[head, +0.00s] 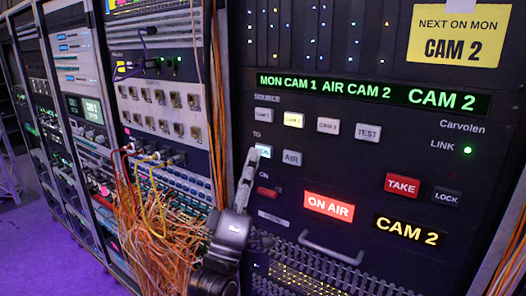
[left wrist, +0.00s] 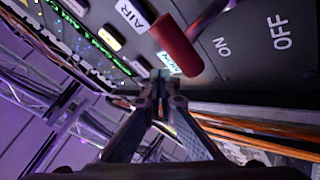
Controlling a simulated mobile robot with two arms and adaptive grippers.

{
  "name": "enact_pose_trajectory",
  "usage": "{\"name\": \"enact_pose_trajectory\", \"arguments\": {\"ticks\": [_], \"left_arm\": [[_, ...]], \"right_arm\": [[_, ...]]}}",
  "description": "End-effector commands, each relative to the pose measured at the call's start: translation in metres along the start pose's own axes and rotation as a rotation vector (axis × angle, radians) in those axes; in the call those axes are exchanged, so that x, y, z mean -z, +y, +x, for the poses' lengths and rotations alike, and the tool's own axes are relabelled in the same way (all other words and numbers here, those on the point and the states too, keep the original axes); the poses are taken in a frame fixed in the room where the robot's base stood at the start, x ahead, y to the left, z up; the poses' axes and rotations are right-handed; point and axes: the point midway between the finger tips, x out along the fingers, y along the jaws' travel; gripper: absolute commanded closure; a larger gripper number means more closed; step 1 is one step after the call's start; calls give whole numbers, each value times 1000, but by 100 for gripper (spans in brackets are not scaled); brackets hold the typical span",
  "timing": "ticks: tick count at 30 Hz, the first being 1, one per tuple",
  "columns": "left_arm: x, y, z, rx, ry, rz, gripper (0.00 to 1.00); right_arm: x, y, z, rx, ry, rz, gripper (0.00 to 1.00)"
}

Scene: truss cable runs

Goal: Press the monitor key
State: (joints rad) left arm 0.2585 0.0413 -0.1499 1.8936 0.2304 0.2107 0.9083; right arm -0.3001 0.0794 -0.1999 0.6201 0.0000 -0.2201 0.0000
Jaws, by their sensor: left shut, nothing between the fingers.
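The monitor key (head: 264,151) is a small key lit cyan in the TO row of the black panel (head: 330,240). It also shows in the left wrist view, lit and marked MON (left wrist: 168,63), just beyond the fingertips. My left gripper (head: 252,156) is shut and empty, its fingertips at the key's lower left edge and covering part of it. I cannot tell whether they touch it or whether it is pushed in. The AIR key (head: 292,158) beside it is unlit. The panel display (head: 372,93) reads MON CAM 1, AIR CAM 2. My right gripper is not in view.
A red lever (head: 268,191), large in the left wrist view (left wrist: 175,43), sticks out close to the fingers. Source keys sit above, one lit yellowish (head: 293,119). A red TAKE key (head: 402,186) is at right. Orange cables (head: 150,225) hang at left. A handle (head: 330,247) protrudes below.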

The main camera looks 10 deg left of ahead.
Motion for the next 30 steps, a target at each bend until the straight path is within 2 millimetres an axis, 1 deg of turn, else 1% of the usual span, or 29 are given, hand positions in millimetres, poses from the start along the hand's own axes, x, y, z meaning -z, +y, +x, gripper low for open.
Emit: {"name": "enact_pose_trajectory", "arguments": {"ticks": [8,15,30], "left_arm": [[13,14,-17,1,-1,1,100],[24,23,-32,1,0,0,100],[25,25,-34,0,0,0,100]], "right_arm": [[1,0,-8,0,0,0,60],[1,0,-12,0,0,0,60],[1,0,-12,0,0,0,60]]}}
